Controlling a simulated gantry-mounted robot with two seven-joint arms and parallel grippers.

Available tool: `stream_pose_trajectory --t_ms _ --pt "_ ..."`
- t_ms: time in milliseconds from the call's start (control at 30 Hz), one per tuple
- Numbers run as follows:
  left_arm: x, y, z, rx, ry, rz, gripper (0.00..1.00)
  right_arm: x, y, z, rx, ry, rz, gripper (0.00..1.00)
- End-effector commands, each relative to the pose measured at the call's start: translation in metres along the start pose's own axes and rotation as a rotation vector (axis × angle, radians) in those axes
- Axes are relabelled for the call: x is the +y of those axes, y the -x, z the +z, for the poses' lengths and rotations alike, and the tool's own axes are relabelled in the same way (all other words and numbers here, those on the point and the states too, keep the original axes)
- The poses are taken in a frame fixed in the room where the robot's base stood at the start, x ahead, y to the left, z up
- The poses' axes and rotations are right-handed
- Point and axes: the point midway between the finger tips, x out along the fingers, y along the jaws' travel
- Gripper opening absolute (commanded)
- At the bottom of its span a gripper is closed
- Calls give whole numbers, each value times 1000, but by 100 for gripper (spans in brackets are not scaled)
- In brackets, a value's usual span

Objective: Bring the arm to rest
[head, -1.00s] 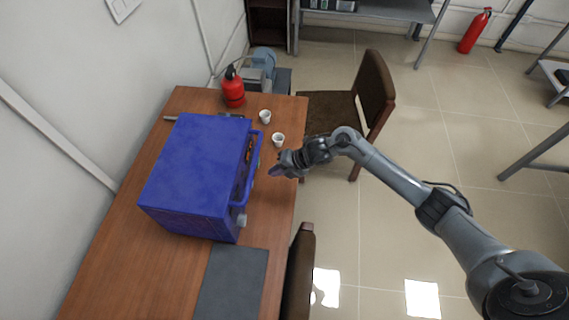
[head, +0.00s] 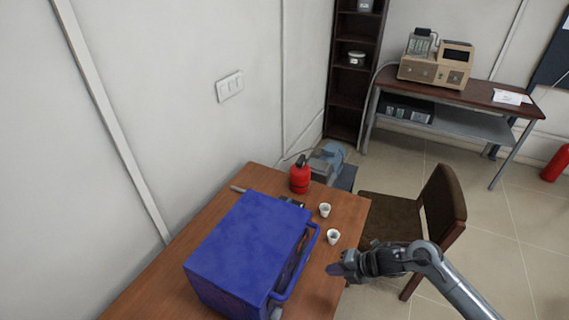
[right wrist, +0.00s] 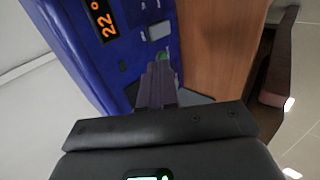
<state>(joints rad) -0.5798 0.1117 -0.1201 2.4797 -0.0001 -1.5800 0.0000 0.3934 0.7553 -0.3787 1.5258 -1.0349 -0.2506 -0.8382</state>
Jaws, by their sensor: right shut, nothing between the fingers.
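My right arm comes in from the lower right in the head view. Its gripper (head: 337,270) is over the right edge of the wooden table, to the right of the blue furnace (head: 245,245). In the right wrist view my right gripper (right wrist: 160,72) is shut with its fingers together and nothing between them. The furnace also shows in the right wrist view (right wrist: 62,38), with a lit orange display (right wrist: 100,18) on its front panel. The gripper appears apart from the furnace. My left gripper is in neither view.
Two small white cups (head: 325,210) (head: 333,237) stand on the wooden table (head: 215,215) near the gripper. A red bottle-like container (head: 300,176) stands behind them. A brown chair (head: 440,205) is close to the arm. Open floor (head: 500,225) lies to the right.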

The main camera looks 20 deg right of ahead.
Motion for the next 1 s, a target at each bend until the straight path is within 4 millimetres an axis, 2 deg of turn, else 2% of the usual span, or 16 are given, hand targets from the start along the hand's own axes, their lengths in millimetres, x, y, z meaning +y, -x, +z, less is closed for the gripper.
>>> stream_pose_trajectory --t_ms 133,233,300,367,400,500,600,700,767,1000 --pt "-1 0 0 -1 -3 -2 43 -27 -15 -22 40 -30 -29 0" --pt "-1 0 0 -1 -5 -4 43 -56 -34 -57 98 -74 -50 0" --pt "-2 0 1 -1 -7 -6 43 -73 -50 -96 156 -108 -53 0" --pt "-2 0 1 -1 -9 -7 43 -82 -62 -137 206 -143 -34 0" --pt "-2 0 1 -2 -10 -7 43 -84 -70 -166 231 -172 -11 0" --pt "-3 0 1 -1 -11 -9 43 -79 -80 -224 223 -270 36 0" --pt "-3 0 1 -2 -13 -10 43 -70 -77 -259 149 -438 62 0" --pt "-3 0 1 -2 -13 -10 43 -62 -59 -272 19 -683 67 0" --pt "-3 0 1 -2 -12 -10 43 -61 -40 -270 -81 -871 62 0" --pt "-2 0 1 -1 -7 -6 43 -73 49 -240 -429 -1543 42 0"
